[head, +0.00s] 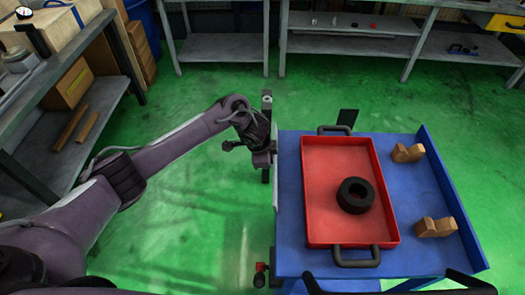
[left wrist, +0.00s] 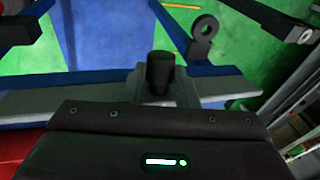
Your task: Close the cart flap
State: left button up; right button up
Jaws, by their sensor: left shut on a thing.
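The cart (head: 290,255) has a blue top and an upright blue side wall on its right. Along its left edge is a thin pale strip (head: 276,192), which looks like the flap seen nearly edge-on; its angle is hard to tell. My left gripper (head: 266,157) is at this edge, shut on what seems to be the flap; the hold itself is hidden. In the left wrist view, a grey bar (left wrist: 212,92) with a black knob (left wrist: 160,72) lies just beyond my gripper's dark body. My right gripper is not in view.
A red tray (head: 312,236) with a black ring (head: 355,195) lies on the cart. Two wooden blocks (head: 407,153) (head: 436,227) stand to its right. A workbench (head: 75,60) is at far left and shelving (head: 350,45) at the back. Green floor is clear left of the cart.

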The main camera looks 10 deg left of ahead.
pick_arm(q)
jog(key=shift+w+d+r+y+p, duration=0.15)
jog(key=shift+d+y+p, duration=0.1)
jog(key=shift+y+p, duration=0.25)
jog(key=shift+s+d+r+y+p, duration=0.1)
jog(key=shift+d+r+y+p, duration=0.1)
jog(key=shift+y+p, duration=0.3)
jog(key=o, duration=1)
jog(key=shift+f, duration=0.1)
jog(key=shift+w, duration=0.1)
jog(key=p+v, duration=0.1)
jog(key=v, duration=0.7)
jog(key=shift+w, duration=0.15)
